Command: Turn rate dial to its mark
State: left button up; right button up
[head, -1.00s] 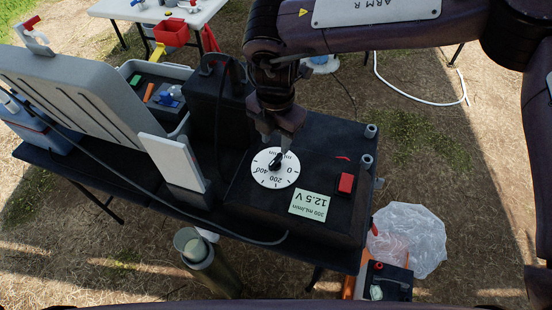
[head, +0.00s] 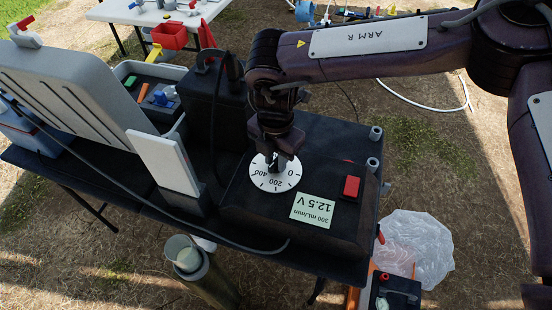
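The rate dial (head: 270,184) is a white round scale marked 0, 200 and 400, on top of a black control box (head: 247,205). Its dark knob is mostly hidden by my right gripper (head: 277,163). The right gripper points down, with its dark fingers at the knob in the middle of the scale. I cannot tell whether the fingers are closed on the knob or only around it. A pale green display (head: 313,211) beside the dial reads 300 mL/min and 12.5 V. My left gripper is not in view.
A red rocker switch (head: 350,188) sits right of the dial. A white panel (head: 164,163) stands to its left, near a grey lidded case (head: 80,85). A dark cable crosses the front of the black table. A clear plastic bag (head: 420,245) lies at lower right.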

grip_shut()
jog(key=shift+n, duration=0.5)
jog(key=n, duration=0.6)
jog(key=shift+p, duration=0.35)
jog(key=n, duration=0.4)
jog(key=shift+n, duration=0.3)
jog(key=n, duration=0.2)
jog(key=shift+n, duration=0.4)
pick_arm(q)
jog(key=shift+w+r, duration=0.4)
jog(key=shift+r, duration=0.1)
pick_arm(e)
jog(key=shift+o, duration=1.7)
grip_release()
